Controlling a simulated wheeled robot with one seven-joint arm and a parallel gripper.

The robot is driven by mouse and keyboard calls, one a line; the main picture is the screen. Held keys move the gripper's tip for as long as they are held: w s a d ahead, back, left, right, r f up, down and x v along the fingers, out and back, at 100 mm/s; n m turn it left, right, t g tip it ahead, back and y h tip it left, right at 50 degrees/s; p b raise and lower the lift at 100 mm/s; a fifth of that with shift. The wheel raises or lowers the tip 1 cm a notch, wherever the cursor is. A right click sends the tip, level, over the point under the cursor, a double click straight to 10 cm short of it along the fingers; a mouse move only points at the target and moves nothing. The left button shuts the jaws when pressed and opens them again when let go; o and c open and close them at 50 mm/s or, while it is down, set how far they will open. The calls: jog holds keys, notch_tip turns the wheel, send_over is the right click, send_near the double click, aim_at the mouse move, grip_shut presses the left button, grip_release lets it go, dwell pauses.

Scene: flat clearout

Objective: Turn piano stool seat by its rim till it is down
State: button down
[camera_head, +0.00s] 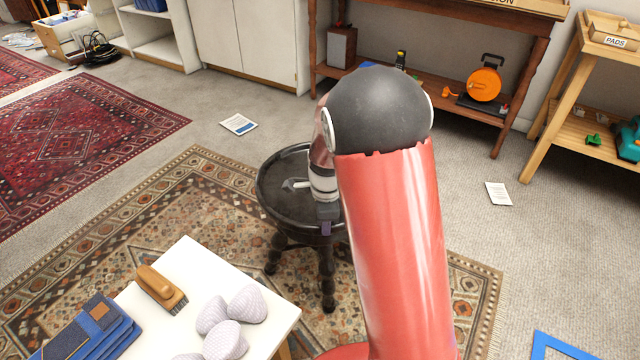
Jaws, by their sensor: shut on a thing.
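The piano stool has a round dark seat (280,195) with a raised rim and dark turned legs (327,280). It stands upright on the patterned rug in the middle of the head view. My gripper (326,226) is at the front right part of the seat's rim and is shut on it. The fingertips are small here and partly hidden by the wrist. My red arm hides the right side of the seat. The seat's height on its screw cannot be made out.
A white table (205,275) with a wooden brush (161,288), blue folded cloth (92,330) and several pale lumpy pieces (246,304) stands at front left. A wooden workbench (440,95) stands behind.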

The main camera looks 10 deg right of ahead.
aim_at(300, 222)
jog(key=shift+w+d+r, duration=0.15)
jog(key=shift+w, duration=0.15)
jog(key=shift+w+a+r+m+p, duration=0.1)
jog(key=shift+w+a+m+p, duration=0.15)
jog(key=shift+a+m+p, duration=0.45)
jog(key=shift+w+a+f+m+p, duration=0.1)
jog(key=shift+w+a+m+p, duration=0.25)
jog(key=shift+a, duration=0.6)
jog(key=shift+w+a+r+m+p, duration=0.1)
jog(key=shift+a+m+p, duration=0.35)
jog(key=shift+a+m, duration=0.3)
jog(key=shift+w+a+m, duration=0.3)
jog(key=shift+a+m, duration=0.1)
jog(key=shift+a, duration=0.35)
jog(key=shift+w, duration=0.1)
jog(key=shift+w+a+m, duration=1.05)
jog(key=shift+a+m, duration=0.05)
jog(key=shift+a, duration=0.15)
jog(key=shift+w+a+m, duration=1)
jog(key=shift+a+m, duration=0.1)
jog(key=shift+a, duration=0.15)
jog(key=shift+w+a+m, duration=0.5)
jog(key=shift+w+m, duration=0.25)
jog(key=shift+w, duration=0.25)
jog(key=shift+w+a+m, duration=0.55)
jog(key=shift+w+m, duration=0.15)
jog(key=shift+w, duration=0.25)
jog(key=shift+w+a+m, duration=0.5)
jog(key=shift+w+m, duration=0.25)
jog(key=shift+w, duration=0.25)
